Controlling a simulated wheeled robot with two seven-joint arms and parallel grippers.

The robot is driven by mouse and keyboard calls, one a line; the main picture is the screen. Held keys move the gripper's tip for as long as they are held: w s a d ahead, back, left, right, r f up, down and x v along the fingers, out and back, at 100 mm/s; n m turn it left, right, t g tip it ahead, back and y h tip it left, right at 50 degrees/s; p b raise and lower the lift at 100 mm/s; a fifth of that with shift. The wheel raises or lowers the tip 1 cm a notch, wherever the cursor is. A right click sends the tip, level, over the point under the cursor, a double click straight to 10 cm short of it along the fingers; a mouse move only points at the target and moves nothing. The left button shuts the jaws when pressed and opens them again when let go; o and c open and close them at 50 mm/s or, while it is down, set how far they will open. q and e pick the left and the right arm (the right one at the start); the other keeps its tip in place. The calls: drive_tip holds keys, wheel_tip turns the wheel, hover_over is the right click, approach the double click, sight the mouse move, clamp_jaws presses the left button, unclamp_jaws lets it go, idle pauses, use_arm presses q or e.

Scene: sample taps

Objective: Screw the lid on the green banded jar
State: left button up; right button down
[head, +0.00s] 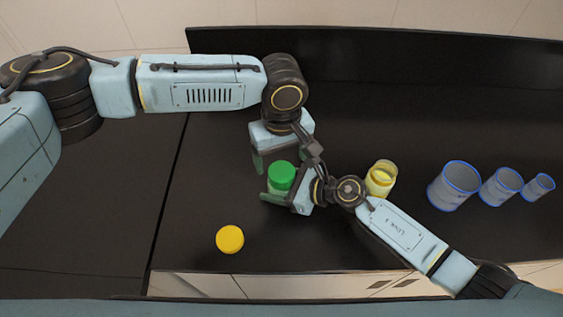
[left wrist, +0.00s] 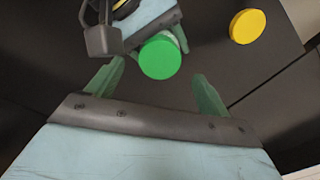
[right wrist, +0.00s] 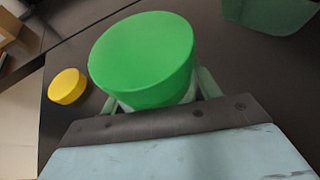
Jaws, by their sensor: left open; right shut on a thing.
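The green banded jar (head: 281,188) stands on the dark counter, with a green lid (head: 281,171) on its top. The lid also shows in the left wrist view (left wrist: 160,57) and fills much of the right wrist view (right wrist: 143,55), where it hides most of the jar. I cannot tell how tightly the lid sits. My right gripper (head: 279,191) is shut on the green banded jar, around its body below the lid. My left gripper (head: 277,160) is open and empty behind the jar, its fingers pointing towards the lid and apart from it; one finger is partly hidden.
A yellow lid (head: 230,239) lies on the counter near the front. An open yellow jar (head: 381,180) stands right of my right gripper. Three blue-rimmed clear containers, the largest (head: 453,187) nearest, stand farther right. A low dark wall (head: 400,55) runs along the back.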

use_arm(q)
drive_tip(key=shift+r, duration=0.2)
drive_tip(key=o, duration=0.4)
drive_tip(key=shift+o, duration=0.2)
wheel_tip(320, 180, up, 12)
idle(0.3)
use_arm(e)
drive_tip(key=shift+c, duration=1.4)
unclamp_jaws()
